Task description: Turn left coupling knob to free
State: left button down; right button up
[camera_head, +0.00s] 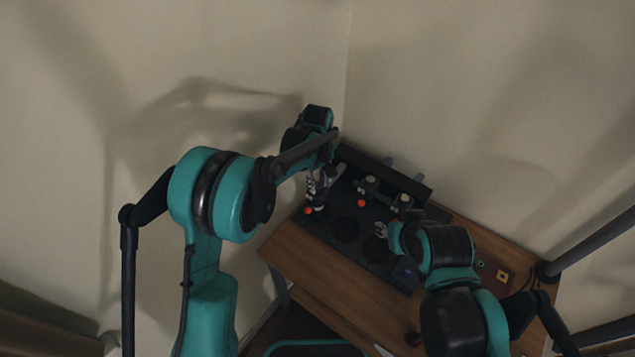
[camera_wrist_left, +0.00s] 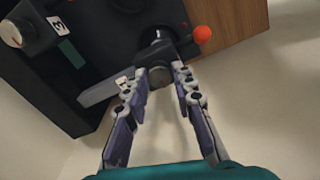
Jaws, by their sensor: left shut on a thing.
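My left gripper (camera_head: 319,186) reaches down over the left end of a dark fixture on the wooden table. In the left wrist view its two fingers (camera_wrist_left: 157,80) are closed on either side of a grey, round-topped knob (camera_wrist_left: 160,76), which I take as the left coupling knob. A flat grey bar sticks out beside the knob, and a red ball (camera_wrist_left: 202,34) is near it; that ball also shows in the head view (camera_head: 308,211). My right gripper (camera_head: 387,231) is over the fixture's right part, small and mostly hidden by its arm, so its jaws are unclear.
Two pale-topped knobs (camera_head: 371,181) (camera_head: 403,200) stand along the back of the fixture, with another red ball (camera_head: 361,203) near them. A knob beside a "3" label (camera_wrist_left: 12,34) shows in the left wrist view. Walls stand close behind the table (camera_head: 320,267).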

aim_at(317, 185)
pick_arm(q)
jog(key=c, duration=1.3)
grip_release()
jog(key=shift+o, duration=0.2)
notch_tip(317, 185, up, 12)
